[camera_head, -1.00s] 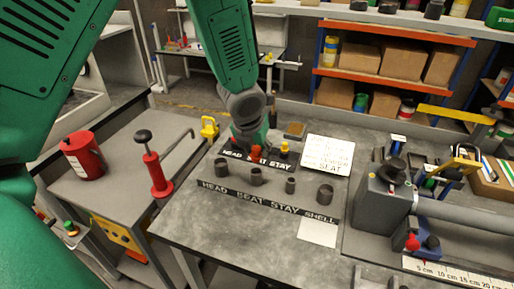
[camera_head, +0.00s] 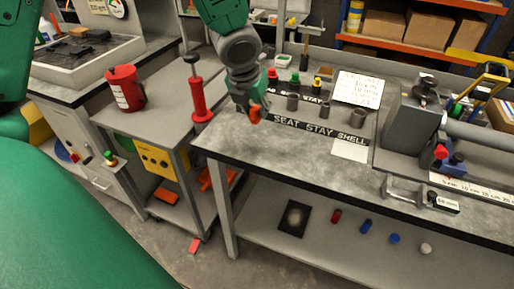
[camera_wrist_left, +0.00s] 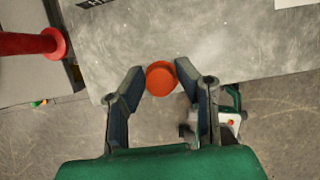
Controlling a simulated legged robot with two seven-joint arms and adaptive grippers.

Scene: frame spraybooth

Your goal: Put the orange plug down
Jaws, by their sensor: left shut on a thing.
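My left gripper (camera_head: 246,110) is shut on the orange plug (camera_head: 255,114) over the left front edge of the grey workbench (camera_head: 230,146). In the left wrist view the orange plug (camera_wrist_left: 160,78) sits between the two fingertips, with the bench edge just beyond and the floor below. Whether the plug touches the bench cannot be told. My right gripper is not in view.
Grey tubes (camera_head: 325,108) stand behind a label strip (camera_head: 318,130); my gripper hides its left end. Red, green and yellow plugs (camera_head: 317,82) stand behind. A red pump (camera_head: 197,95) and red can (camera_head: 124,88) are on the left cart.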

